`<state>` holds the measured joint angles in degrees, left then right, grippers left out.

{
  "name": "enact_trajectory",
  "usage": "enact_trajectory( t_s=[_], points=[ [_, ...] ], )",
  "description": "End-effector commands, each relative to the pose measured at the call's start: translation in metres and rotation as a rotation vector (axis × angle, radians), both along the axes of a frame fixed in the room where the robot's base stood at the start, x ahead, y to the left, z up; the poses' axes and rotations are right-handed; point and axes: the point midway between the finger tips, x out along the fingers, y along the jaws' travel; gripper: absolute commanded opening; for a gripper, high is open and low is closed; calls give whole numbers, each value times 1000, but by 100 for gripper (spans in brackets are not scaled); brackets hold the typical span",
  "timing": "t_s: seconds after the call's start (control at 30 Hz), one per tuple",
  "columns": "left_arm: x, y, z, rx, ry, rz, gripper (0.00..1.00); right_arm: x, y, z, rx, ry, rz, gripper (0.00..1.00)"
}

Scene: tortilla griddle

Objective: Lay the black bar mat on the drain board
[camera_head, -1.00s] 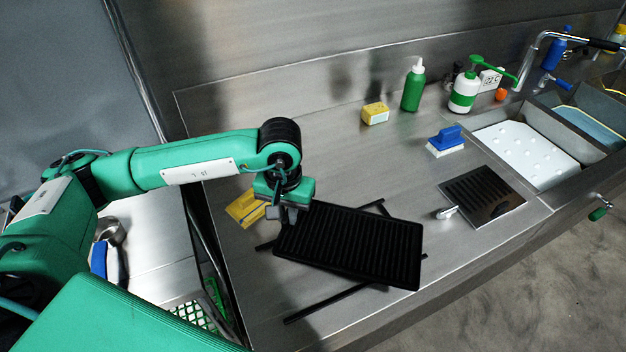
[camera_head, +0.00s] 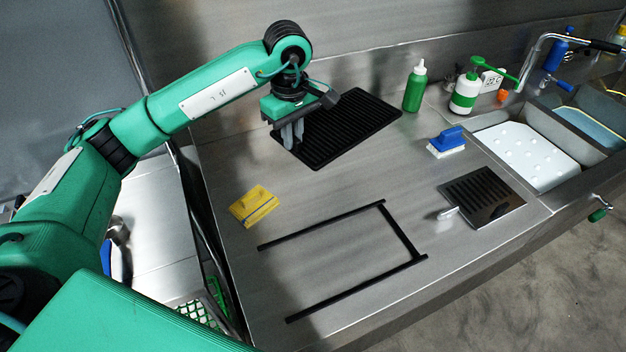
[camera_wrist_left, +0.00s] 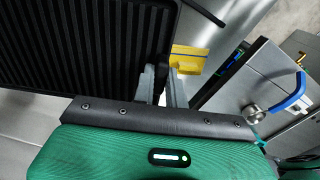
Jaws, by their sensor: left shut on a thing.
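The black bar mat (camera_head: 350,128) is a ribbed dark rectangle near the back wall in the head view. It also fills the upper left of the left wrist view (camera_wrist_left: 85,45). My left gripper (camera_head: 290,138) is shut on the mat's left end; its fingers also show in the wrist view (camera_wrist_left: 162,88). I cannot tell whether the mat touches the steel below. The steel counter (camera_head: 320,205), apparently the drain board, bears a three-sided black outline (camera_head: 403,235) in front of the mat. My right gripper is out of view.
A yellow item (camera_head: 255,206) lies left of the outline. A green bottle (camera_head: 415,88), a pump bottle (camera_head: 465,92) and a blue brush (camera_head: 447,142) stand to the right. A slotted steel plate (camera_head: 482,196) lies before the sink (camera_head: 530,155). The counter inside the outline is clear.

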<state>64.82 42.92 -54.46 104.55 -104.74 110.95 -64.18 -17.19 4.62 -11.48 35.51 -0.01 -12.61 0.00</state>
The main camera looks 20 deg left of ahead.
Motion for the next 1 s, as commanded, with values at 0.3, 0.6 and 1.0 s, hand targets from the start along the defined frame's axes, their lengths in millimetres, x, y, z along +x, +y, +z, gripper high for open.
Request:
enact_trajectory(
  t_s=[0.3, 0.6, 1.0],
  points=[
    [6, 2, -9, -6, 6, 90, 0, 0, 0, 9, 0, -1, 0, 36],
    [5, 2, -88, -7, 9, 88, 0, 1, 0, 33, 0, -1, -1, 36],
    [7, 2, -146, -8, 1, 85, 0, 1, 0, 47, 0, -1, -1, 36]
  ],
)
